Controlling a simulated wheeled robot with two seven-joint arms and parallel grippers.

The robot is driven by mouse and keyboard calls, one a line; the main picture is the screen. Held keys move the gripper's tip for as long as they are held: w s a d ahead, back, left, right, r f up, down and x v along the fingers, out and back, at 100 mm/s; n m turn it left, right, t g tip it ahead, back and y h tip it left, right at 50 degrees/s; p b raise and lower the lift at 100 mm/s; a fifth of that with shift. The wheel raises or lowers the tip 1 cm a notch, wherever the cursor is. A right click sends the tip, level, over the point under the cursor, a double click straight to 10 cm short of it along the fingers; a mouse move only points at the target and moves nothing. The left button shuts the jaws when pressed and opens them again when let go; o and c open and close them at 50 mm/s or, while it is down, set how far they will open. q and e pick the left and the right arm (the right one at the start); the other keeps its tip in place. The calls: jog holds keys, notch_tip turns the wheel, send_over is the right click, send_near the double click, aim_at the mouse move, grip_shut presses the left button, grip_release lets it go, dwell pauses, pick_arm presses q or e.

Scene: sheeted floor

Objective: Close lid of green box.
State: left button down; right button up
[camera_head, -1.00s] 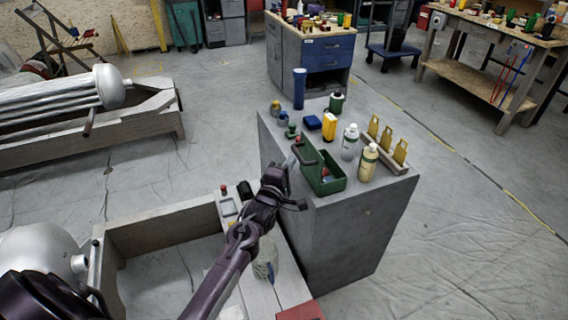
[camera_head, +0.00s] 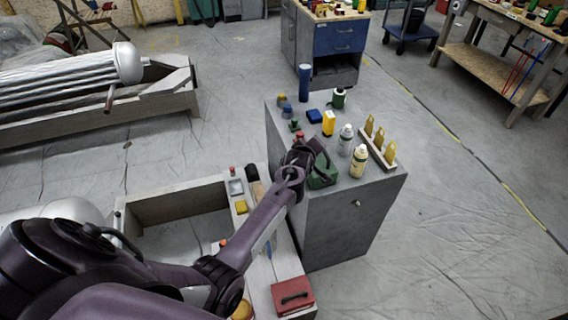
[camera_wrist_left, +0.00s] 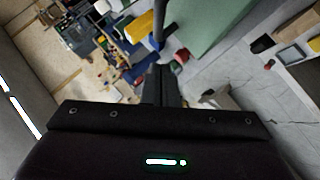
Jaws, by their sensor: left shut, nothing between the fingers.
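The green box (camera_head: 323,177) stands on the grey cabinet top in the head view. My left gripper (camera_head: 316,152) is over its left and far side and hides much of it, so I cannot tell how far the lid is down. In the left wrist view a broad flat green surface of the box (camera_wrist_left: 208,28) lies to the upper right of the fingers. My left gripper (camera_wrist_left: 158,85) is shut and empty, its fingers close to the green surface; I cannot tell if they touch. My right gripper is not in view.
The grey cabinet (camera_head: 345,225) also bears white bottles (camera_head: 359,160), a yellow container (camera_head: 328,122), a blue cylinder (camera_head: 304,83) and a rack of yellow pieces (camera_head: 378,150). A red case (camera_head: 292,296) sits low in front.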

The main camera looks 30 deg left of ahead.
aim_at(326, 155)
pick_arm(q)
jog(key=shift+w+d+m+g+y, duration=0.4)
jog(key=shift+w+d+g, duration=0.2)
jog(key=shift+w, duration=0.1)
jog(key=shift+w+d+f+m+g+y+b, duration=0.4)
jog(key=shift+w+d+b, duration=0.15)
jog(key=shift+w+d+f+m+g+y+b, duration=0.45)
jog(key=shift+w+g+b, duration=0.1)
jog(key=shift+g+b, duration=0.2)
jog(key=shift+w+d+f, duration=0.1)
jog(key=shift+w+d+f+b, duration=0.1)
jog(key=shift+w+d+b, duration=0.1)
jog(key=shift+b, duration=0.25)
